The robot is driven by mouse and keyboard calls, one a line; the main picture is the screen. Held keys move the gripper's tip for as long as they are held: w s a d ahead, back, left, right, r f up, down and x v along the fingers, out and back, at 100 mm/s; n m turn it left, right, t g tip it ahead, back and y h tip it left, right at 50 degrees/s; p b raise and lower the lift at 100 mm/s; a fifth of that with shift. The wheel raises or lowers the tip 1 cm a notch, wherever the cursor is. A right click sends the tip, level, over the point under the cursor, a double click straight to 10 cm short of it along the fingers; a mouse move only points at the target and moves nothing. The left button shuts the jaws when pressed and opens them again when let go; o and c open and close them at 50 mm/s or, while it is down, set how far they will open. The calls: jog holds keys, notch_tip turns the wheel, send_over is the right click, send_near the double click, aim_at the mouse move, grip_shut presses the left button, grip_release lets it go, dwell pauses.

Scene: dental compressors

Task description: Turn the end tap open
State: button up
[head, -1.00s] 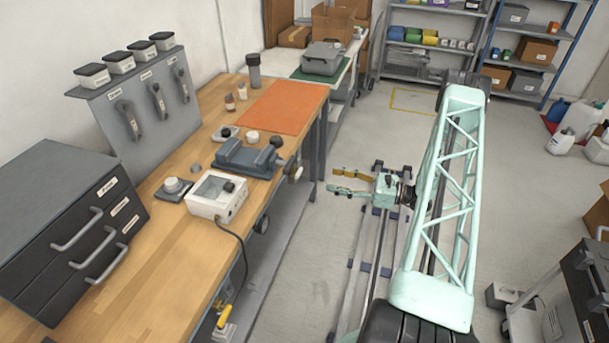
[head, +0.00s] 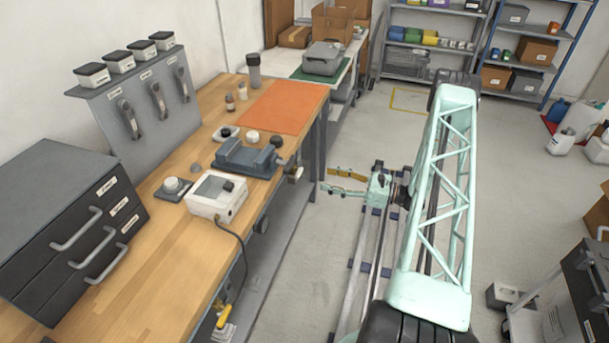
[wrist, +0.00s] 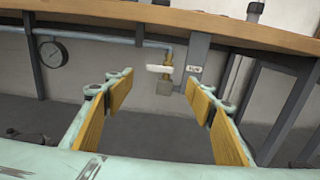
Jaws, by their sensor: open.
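The end tap (wrist: 164,70) shows in the wrist view under the bench edge, a brass body with a pale lever lying crosswise and a grey block below it. In the head view the tap (head: 294,173) is small at the bench's front edge, near its far end. My gripper (wrist: 160,90) is open and empty, its yellow-padded fingers spread either side of the tap in the picture, with a gap still between them and it. In the head view my gripper (head: 330,180) points left toward the bench, right of the tap.
The wooden bench top (wrist: 240,32) overhangs the tap. A pipe (wrist: 100,38) runs left past a gauge (wrist: 53,54). A grey post with a label (wrist: 195,69) stands just right of the tap. Another yellow-handled tap (head: 223,315) is at the near bench edge.

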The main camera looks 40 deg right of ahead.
aim_at(299, 172)
jog(key=b+x, duration=0.1)
jog(key=x, duration=1)
jog(key=shift+c, duration=0.9)
jog(key=c, duration=0.7)
